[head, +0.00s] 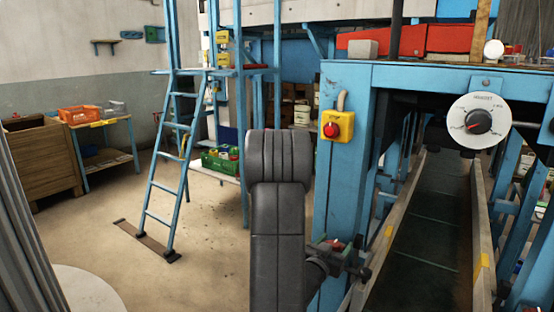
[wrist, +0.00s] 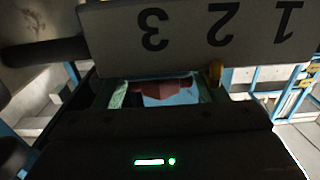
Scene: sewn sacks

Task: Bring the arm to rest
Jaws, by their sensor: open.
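My dark grey arm (head: 278,215) stands upright in the middle of the head view. Its small wrist end reaches right, and my gripper (head: 360,262) is beside the blue machine post, small and partly hidden. In the wrist view the dark gripper body with a green light fills the bottom, and my gripper (wrist: 162,90) is open, with its fingers apart. No held object can be made out between them. A reddish shape (wrist: 165,87) shows in the gap, at a distance I cannot tell.
A blue post (head: 342,180) with a yellow box and red button (head: 333,130) stands right of my arm. A conveyor (head: 425,230) lies further right. A blue ladder (head: 172,165) stands left, with open floor (head: 110,250). A numbered grey plate (wrist: 185,40) crosses the wrist view.

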